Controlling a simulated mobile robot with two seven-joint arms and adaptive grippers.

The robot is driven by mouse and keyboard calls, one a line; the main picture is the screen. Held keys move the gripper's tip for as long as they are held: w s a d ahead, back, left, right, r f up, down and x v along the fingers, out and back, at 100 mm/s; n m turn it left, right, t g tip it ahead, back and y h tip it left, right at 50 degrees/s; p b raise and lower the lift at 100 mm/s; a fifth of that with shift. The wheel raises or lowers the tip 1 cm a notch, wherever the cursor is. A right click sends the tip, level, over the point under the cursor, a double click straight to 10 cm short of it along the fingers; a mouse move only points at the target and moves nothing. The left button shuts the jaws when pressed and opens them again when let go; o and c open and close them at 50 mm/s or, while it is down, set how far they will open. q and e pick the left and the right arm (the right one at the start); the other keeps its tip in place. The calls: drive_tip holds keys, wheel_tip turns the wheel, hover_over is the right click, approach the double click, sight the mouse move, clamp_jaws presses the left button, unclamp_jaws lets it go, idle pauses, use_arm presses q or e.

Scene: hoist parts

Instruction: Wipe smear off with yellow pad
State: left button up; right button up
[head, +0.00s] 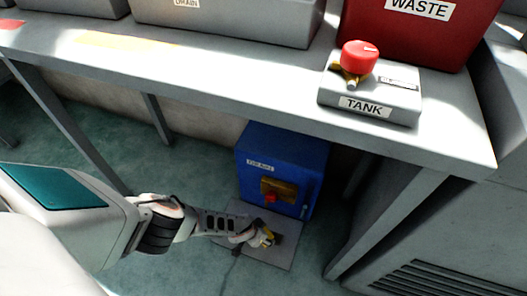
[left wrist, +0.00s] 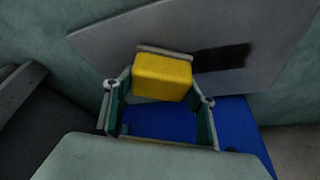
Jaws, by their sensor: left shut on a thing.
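My left gripper (head: 262,236) reaches down under the bench from the left and is shut on the yellow pad (left wrist: 163,76). In the left wrist view the pad sits between the two fingers, with a grey-brown strip along its far edge. A grey plate (head: 271,252) lies on the floor in front of a blue box; it also shows in the left wrist view (left wrist: 110,45). A dark smear (left wrist: 222,57) on the plate lies just right of the pad in that view. I cannot tell whether the pad touches the plate. My right gripper is not in view.
The blue box (head: 284,160) with a red knob (head: 271,197) stands right behind the plate. Above is the bench (head: 225,70), carrying a tank block (head: 372,92), a red waste bin (head: 420,32) and grey bins. Bench legs stand at both sides. Floor left of the plate is clear.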

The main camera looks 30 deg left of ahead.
use_arm(q)
drive_tip(key=shift+s+a+f, duration=0.15)
drive_tip(key=shift+s+a, duration=0.4)
drive_tip(key=shift+a, duration=1.75)
drive_tip(key=shift+s+a+f, duration=0.15)
drive_tip(key=shift+s+a, duration=0.45)
drive_tip(key=shift+a, duration=1.65)
drive_tip(key=shift+s+a+f, duration=0.15)
drive_tip(key=shift+s+a, duration=0.4)
drive_tip(key=shift+a, duration=1.75)
